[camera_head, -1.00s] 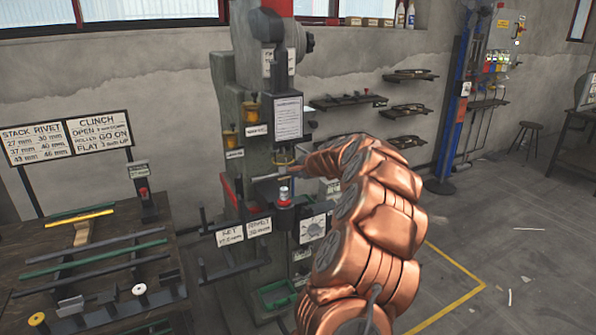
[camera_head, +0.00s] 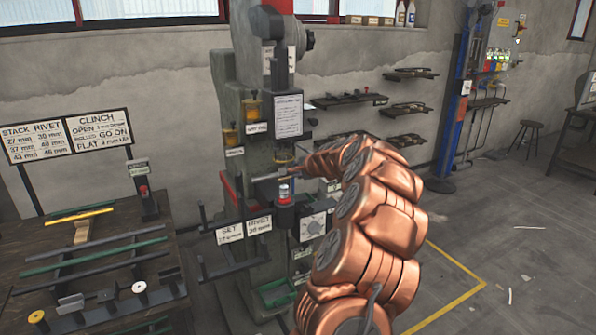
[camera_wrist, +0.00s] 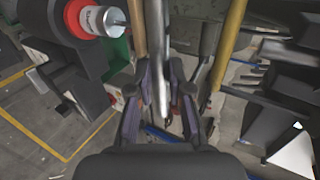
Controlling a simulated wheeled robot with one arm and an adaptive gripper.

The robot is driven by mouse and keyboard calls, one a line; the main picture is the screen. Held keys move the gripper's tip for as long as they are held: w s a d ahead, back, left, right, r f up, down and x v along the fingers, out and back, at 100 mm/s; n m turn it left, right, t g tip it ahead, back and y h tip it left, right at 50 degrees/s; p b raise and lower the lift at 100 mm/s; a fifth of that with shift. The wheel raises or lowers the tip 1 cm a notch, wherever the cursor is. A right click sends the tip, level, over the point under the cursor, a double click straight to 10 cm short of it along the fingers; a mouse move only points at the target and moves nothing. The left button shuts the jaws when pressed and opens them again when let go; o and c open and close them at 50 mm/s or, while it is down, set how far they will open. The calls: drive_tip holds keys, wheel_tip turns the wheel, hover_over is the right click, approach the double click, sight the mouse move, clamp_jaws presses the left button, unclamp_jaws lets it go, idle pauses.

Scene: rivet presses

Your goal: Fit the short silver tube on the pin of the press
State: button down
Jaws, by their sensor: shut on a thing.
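The press (camera_head: 237,150) stands in the middle of the head view. Its pin (camera_head: 284,187) is a small silver upright on a red-ringed dark post. In the wrist view, at the upper left, the labelled silver pin (camera_wrist: 98,20) with a thin tip rises from a red ring (camera_wrist: 75,17). My gripper (camera_wrist: 163,78) is shut on the silver tube (camera_wrist: 159,55), a bright narrow shape between its fingers. The tube is apart from the pin in the wrist view. In the head view my gripper is small and close above the pin, and the tube's outline is unclear.
A rack table (camera_head: 100,255) with bars and spools stands at the left. Wall shelves (camera_head: 405,108) are behind. Open floor lies to the right.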

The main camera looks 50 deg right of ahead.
drive_tip(key=shift+f+b, duration=0.85)
drive_tip(key=shift+f, duration=0.6)
drive_tip(key=c, duration=1)
unclamp_jaws()
drive_tip(key=v, duration=1.2)
drive_tip(key=shift+r, duration=0.1)
